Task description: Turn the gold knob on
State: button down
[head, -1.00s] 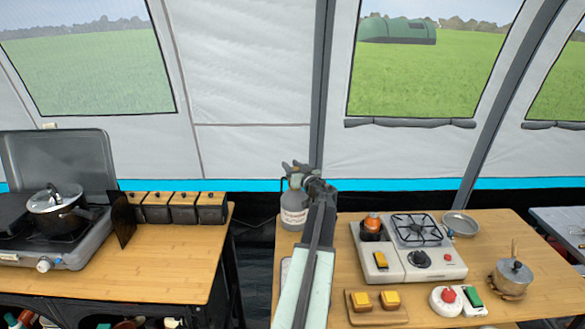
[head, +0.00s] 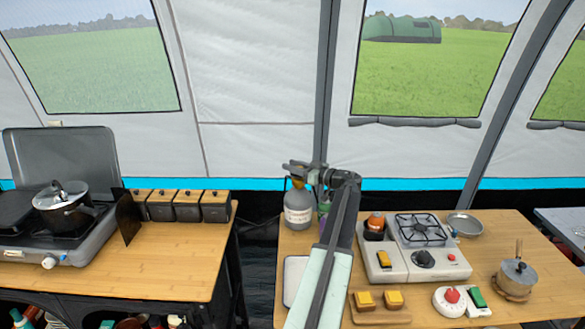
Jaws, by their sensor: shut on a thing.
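A grey gas bottle (head: 298,209) with a pale label stands upright at the back left of the right-hand wooden table. The gold knob (head: 297,183) shows as a small gold-brown patch at the top of the bottle, partly hidden by my gripper. My gripper (head: 289,169) is at the bottle's top, reaching in from the right, and is shut on the knob. The fingertips are small and dark, so the knob's turn angle cannot be read.
Right of my arm, a white stove (head: 441,272) stands on the right table (head: 524,229). A pot (head: 517,272), a metal plate (head: 464,225) and a small board (head: 377,315) are around it. A dark gap separates this from the left table (head: 170,260).

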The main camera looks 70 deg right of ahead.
dwell(0.3)
jog(key=c, duration=1)
grip_release()
jog(key=shift+s, duration=0.1)
jog(key=shift+c, duration=0.2)
jog(key=v, duration=0.7)
jog(key=shift+s, duration=0.4)
